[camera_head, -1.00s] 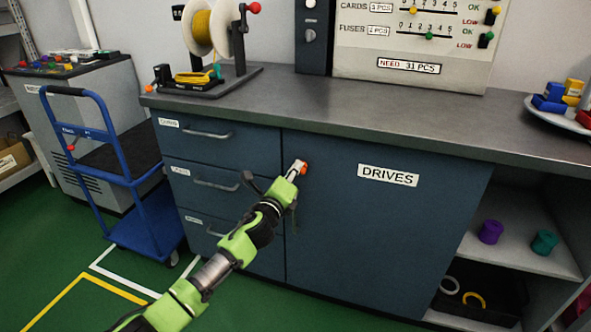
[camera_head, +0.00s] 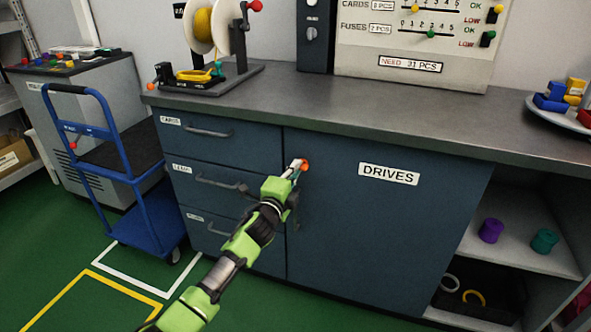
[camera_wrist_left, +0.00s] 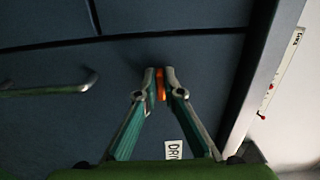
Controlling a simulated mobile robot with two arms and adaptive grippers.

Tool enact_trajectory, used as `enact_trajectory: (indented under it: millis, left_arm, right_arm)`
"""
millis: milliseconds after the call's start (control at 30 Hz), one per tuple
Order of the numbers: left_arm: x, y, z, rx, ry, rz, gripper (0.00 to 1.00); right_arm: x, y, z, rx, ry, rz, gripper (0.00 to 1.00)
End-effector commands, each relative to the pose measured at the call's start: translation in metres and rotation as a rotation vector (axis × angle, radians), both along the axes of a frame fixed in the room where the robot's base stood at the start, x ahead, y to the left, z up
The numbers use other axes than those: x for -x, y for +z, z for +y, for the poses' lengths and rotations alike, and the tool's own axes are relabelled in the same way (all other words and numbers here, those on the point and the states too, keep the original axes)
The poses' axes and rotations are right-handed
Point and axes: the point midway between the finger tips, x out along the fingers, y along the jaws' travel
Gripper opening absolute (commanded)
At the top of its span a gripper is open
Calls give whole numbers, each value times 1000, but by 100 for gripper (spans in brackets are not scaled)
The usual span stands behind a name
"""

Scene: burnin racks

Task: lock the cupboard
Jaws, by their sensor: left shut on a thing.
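The cupboard (camera_head: 370,230) has a closed dark blue door labelled DRIVES, to the right of a stack of drawers. An orange-red key or knob (camera_head: 304,165) sits near the door's upper left edge. My left gripper (camera_head: 298,168) is at it, with the green arm reaching up from the bottom. In the left wrist view the two fingertips are closed on both sides of the orange piece (camera_wrist_left: 160,84), against the dark door. The fingers cover much of the piece, so its exact shape is hidden. My right gripper is not in view.
Drawers with bar handles (camera_head: 208,132) are left of the door. A grey worktop (camera_head: 400,115) above carries a spool stand (camera_head: 212,82). A blue trolley (camera_head: 150,215) stands at the left. Open shelves (camera_head: 530,225) hold purple and teal spools at the right.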

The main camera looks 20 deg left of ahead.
Motion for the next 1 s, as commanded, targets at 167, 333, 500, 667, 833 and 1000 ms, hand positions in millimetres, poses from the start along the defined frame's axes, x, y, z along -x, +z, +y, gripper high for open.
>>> enact_trajectory:
  millis: [167, 333, 500, 667, 833, 1000]
  left_arm:
    - [0, -1, 1, 10, 1, 2, 0]
    - [0, -1, 1, 10, 1, 2, 0]
    - [0, -1, 1, 10, 1, 2, 25]
    - [0, -1, 0, 8, 1, 1, 25]
    - [1, -1, 0, 7, 1, 1, 25]
    - [13, -1, 1, 6, 1, 1, 25]
  right_arm:
    - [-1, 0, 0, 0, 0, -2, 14]
    - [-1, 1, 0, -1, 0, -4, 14]
    - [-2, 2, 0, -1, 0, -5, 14]
    - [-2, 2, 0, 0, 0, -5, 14]
    - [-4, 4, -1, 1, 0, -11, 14]
    - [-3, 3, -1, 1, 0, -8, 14]
